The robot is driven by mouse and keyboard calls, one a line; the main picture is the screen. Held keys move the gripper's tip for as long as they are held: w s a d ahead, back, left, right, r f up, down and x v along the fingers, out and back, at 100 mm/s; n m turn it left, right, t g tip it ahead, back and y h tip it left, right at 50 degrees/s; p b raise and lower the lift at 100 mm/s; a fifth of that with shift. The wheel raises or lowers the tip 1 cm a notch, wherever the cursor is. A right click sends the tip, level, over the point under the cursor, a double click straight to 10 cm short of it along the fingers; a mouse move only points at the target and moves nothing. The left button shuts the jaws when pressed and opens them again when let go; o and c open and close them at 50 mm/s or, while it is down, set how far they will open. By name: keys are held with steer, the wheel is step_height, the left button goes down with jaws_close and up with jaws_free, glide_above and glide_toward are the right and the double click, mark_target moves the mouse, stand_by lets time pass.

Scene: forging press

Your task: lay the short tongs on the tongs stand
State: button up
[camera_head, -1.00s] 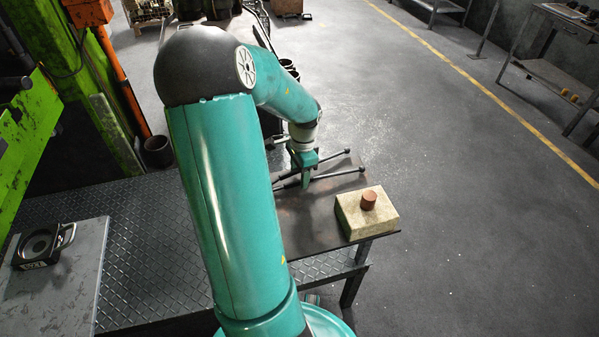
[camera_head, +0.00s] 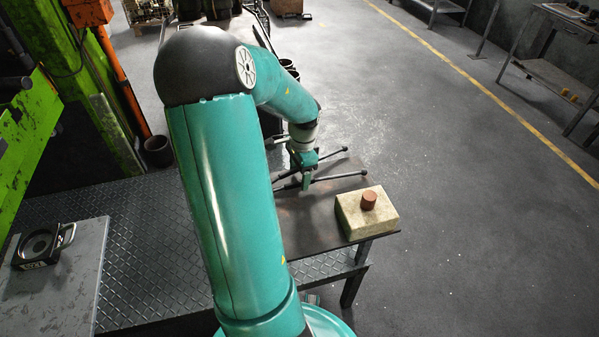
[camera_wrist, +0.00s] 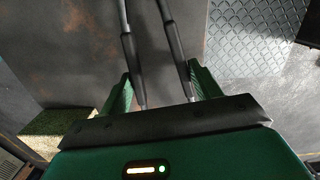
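The short tongs (camera_head: 338,178) are dark, with two long arms spread in a V over a dark, rust-stained tabletop (camera_head: 315,225). I cannot tell whether they rest on it or hang just above. My gripper (camera_head: 306,180) points down at the tongs' left part. In the wrist view the tongs' two arms (camera_wrist: 174,45) run between the spread green fingers of my gripper (camera_wrist: 162,88), each close to one finger; contact is unclear. Their far part leaves the top of that view. I cannot make out a separate tongs stand; this table may be it.
A cream block (camera_head: 365,218) with a red-brown cylinder (camera_head: 369,199) on it stands at the table's right front corner. Diamond-plate decking (camera_head: 150,235) lies left and below. A grey table (camera_head: 75,285) holds a dark ring-shaped device (camera_head: 42,245). Floor to the right is clear.

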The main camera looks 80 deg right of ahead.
steer(key=shift+o, duration=1)
steer(key=shift+o, duration=0.3)
steer(key=o, duration=0.5)
step_height(320, 180, up, 14)
steer(key=shift+s+d, duration=0.3)
steer(key=shift+s, duration=0.05)
steer(key=shift+f, duration=0.1)
